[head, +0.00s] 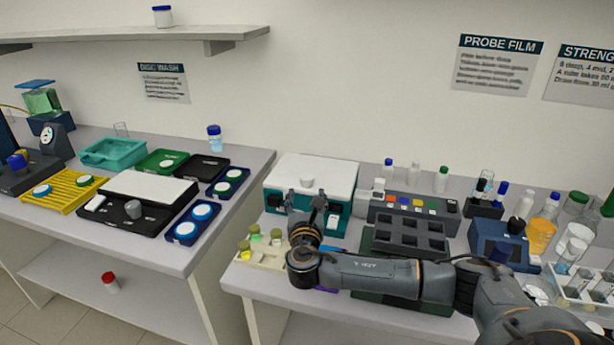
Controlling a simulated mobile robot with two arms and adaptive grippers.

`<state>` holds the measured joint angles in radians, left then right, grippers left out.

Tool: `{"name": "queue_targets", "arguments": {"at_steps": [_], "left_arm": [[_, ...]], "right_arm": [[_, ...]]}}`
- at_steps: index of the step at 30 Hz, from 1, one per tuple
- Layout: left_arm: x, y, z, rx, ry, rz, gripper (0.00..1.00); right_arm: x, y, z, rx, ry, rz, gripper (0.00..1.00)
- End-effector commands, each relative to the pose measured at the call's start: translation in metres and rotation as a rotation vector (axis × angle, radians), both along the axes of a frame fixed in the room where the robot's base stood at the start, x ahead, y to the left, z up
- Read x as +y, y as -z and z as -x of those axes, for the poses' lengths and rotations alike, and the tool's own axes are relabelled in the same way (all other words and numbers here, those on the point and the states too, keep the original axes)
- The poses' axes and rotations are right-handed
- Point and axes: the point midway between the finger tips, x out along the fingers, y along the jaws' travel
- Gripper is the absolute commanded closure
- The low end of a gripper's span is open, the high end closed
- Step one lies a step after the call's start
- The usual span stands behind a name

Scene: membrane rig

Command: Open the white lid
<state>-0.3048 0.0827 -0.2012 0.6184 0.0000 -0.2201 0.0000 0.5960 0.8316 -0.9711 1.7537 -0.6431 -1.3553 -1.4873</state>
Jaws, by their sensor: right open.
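The white lid (335,172) lies shut on top of a teal box (344,228) on the right bench. A small white knob (307,182) stands on the lid near its front. My right gripper (304,200) is open and empty at the front edge of the lid, with its fingers spread to either side in front of the box. I cannot tell whether the fingers touch the lid or the box. My right arm reaches in from the lower right and covers part of the box front. My left gripper is not in view.
A rack of green-capped vials (262,256) stands left of my right gripper. A grey block with buttons (412,207) and a dark tray with wells (408,235) stand right of the box. Crowded glassware fills the far right. A gap separates the two benches.

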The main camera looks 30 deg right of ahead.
Motion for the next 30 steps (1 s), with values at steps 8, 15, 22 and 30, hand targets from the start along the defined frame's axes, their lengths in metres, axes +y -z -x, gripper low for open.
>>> {"name": "queue_targets", "arguments": {"at_steps": [8, 15, 22, 30], "left_arm": [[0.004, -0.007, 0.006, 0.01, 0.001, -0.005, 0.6], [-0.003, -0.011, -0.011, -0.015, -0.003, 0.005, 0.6], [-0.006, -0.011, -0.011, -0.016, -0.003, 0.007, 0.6], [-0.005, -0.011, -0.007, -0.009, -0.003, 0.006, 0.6]], "right_arm": [[-0.031, -0.002, -0.045, 0.0, 0.003, 0.0, 0.41], [-0.046, -0.001, -0.067, -0.001, 0.001, -0.001, 0.41], [-0.05, 0.0, -0.073, 0.001, -0.001, -0.002, 0.41], [-0.05, 0.0, -0.072, 0.0, 0.0, -0.001, 0.57]]}}
